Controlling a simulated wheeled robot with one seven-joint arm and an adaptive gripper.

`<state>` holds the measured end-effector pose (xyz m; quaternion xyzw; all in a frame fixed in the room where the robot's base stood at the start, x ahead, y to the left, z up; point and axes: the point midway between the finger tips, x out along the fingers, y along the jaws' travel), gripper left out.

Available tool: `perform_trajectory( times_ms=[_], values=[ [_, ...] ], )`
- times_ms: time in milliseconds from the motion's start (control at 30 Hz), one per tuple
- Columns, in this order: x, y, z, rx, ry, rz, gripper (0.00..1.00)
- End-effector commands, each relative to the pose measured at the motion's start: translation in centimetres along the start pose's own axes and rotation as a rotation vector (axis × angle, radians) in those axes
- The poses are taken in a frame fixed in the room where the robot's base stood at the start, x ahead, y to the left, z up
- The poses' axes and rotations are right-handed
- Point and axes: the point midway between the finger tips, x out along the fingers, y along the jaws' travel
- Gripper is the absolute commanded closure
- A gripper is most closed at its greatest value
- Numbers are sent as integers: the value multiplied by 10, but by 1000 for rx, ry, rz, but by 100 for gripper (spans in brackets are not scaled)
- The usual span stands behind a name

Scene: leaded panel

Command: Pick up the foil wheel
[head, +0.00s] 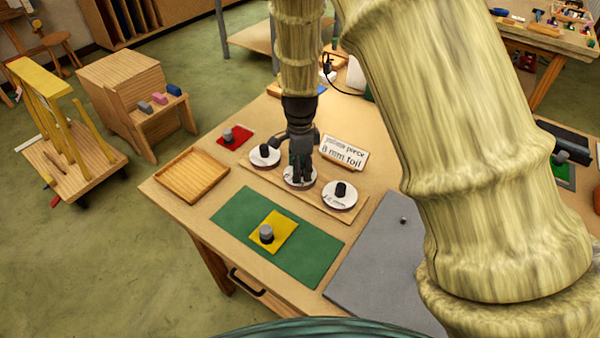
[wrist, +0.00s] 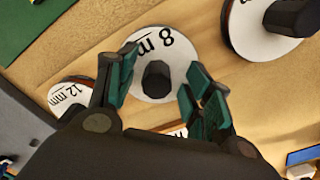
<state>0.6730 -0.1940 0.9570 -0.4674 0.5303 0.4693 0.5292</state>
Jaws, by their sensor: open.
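Three white wheels with dark upright knobs sit in a row on a wooden strip. The middle wheel reads "8 m…" in the wrist view (wrist: 178,72); in the head view (head: 300,184) my gripper partly hides it. My gripper (head: 302,168) points down over this wheel. In the wrist view my gripper (wrist: 160,82) is open, with green-padded fingers on either side of the dark knob (wrist: 155,80) and gaps between. A label sign (head: 344,152) behind the row reads "8 mm foil" on its lower line.
A "12 mm" wheel (wrist: 70,92) and another wheel (wrist: 250,30) flank the middle one closely. On the table are an empty wooden tray (head: 192,176), a green mat (head: 232,212) with a yellow plate (head: 273,240), a red plate (head: 240,137) and a grey sheet (head: 380,265).

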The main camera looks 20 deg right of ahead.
Motion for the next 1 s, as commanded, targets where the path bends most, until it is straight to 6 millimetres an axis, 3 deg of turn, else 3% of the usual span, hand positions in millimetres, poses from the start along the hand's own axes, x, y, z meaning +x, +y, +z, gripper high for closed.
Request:
perform_trajectory(
  times_ms=[233,500,1000],
  values=[
    [1,0,0,0,0,0,49],
    [0,0,0,0,0,0,96],
    [-11,0,0,0,0,-2,97]
  ],
)
